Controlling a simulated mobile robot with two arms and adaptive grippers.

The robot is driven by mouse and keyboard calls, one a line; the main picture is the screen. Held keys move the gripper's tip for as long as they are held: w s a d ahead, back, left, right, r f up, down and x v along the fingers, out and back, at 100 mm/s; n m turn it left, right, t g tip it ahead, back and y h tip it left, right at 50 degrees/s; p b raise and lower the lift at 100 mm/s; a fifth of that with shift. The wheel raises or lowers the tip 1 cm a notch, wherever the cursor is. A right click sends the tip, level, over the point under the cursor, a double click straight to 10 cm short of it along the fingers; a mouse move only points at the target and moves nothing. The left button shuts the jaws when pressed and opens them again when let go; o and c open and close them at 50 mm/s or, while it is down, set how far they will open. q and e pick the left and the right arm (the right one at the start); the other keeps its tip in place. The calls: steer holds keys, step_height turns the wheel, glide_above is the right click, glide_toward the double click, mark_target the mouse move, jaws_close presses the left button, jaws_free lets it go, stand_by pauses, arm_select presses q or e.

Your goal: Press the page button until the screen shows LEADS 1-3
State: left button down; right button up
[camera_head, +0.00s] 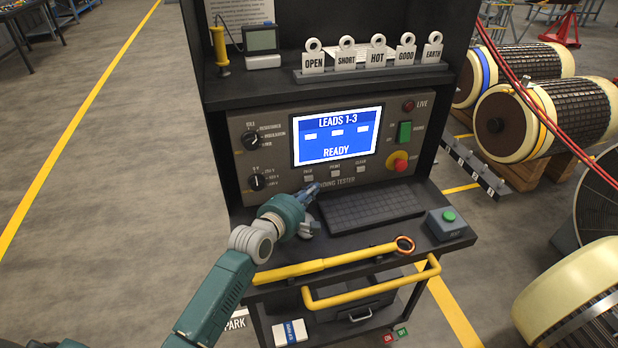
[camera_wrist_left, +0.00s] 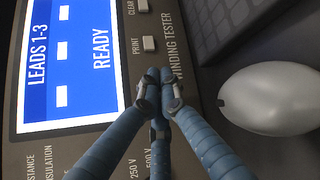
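The tester screen (camera_head: 337,136) reads "LEADS 1-3" above three white blocks and "READY"; the same text shows sideways in the left wrist view (camera_wrist_left: 66,62). Below the screen sit the page button (camera_head: 308,178), the print button (camera_head: 335,173) and the clear button (camera_head: 361,169). My left gripper (camera_head: 312,188) is at the panel just below the page button, its fingers drawn together and empty. In the left wrist view its fingertips (camera_wrist_left: 160,76) hide the page button, beside the print button (camera_wrist_left: 149,43). I cannot tell whether they touch it. My right gripper is out of view.
A keyboard (camera_head: 370,208) and a blue box with a green button (camera_head: 447,223) lie on the shelf.

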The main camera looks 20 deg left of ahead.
arm_select(q)
steer(key=shift+s+d+r+p, duration=0.15)
steer(key=shift+s+d+p, duration=0.35)
steer(key=shift+s, duration=0.15)
steer(key=shift+s+d+r+p, duration=0.1)
steer(key=shift+s+d+p, duration=0.25)
steer(key=shift+s+p, duration=0.2)
steer(key=shift+s+d+f, duration=0.15)
steer(key=shift+s+d, duration=0.2)
steer(key=shift+s, duration=0.25)
steer(key=shift+p, duration=0.35)
